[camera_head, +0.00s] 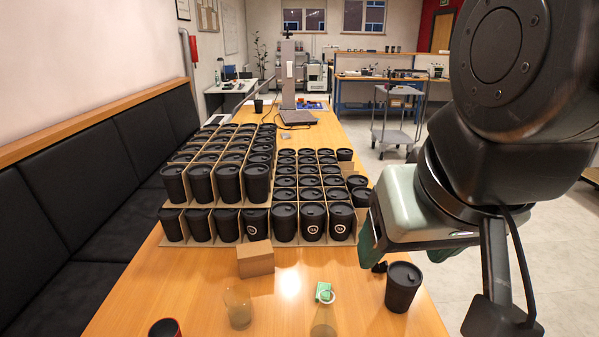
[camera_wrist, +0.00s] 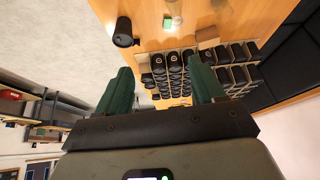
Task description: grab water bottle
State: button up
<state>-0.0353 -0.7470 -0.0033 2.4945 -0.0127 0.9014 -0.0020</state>
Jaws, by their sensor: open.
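A clear, pale bottle (camera_head: 324,320) stands at the table's front edge, its lower part cut off by the picture's bottom. A white ring shows at its neck, with a small green and white item (camera_head: 324,291) by it. That green item also shows in the wrist view (camera_wrist: 169,22); the clear bottle is hard to make out there. My gripper (camera_head: 404,252) is open and empty, above the table's right edge, right of and beyond the bottle. Its two green fingers are spread apart in the wrist view (camera_wrist: 161,70).
A lidded black cup (camera_head: 402,289) stands right of the bottle, below my gripper. A clear glass (camera_head: 238,308), a cardboard box (camera_head: 256,259) and a red-rimmed dark cup (camera_head: 165,328) stand left. Several rows of black cups in cardboard dividers (camera_head: 172,207) fill the table behind.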

jog(key=o, duration=0.4)
jog(key=n+g+h, duration=0.6)
jog(key=n+h, duration=0.5)
jog(key=n, duration=0.3)
send_over(311, 334)
jog(key=s+a, duration=0.3)
notch_tip(311, 334, down, 24)
jog(key=a+f+n+t+h, duration=0.2)
jog(key=f+n+t, duration=0.3)
jog(key=f, duration=0.1)
jog(key=a+f+n+t+h, duration=0.2)
jog(key=f+n+t+h, duration=0.15)
jog(key=f+n, duration=0.2)
jog(key=shift+m+t+y, duration=0.45)
jog(key=x, duration=0.5)
jog(key=shift+s+d+f, duration=0.3)
jog(key=shift+f, duration=0.1)
jog(key=shift+s+f+x, duration=0.15)
jog(key=shift+x, duration=1.15)
jog(key=shift+s+f+x, duration=0.1)
jog(key=shift+s+x, duration=0.05)
jog(key=shift+x, duration=1.15)
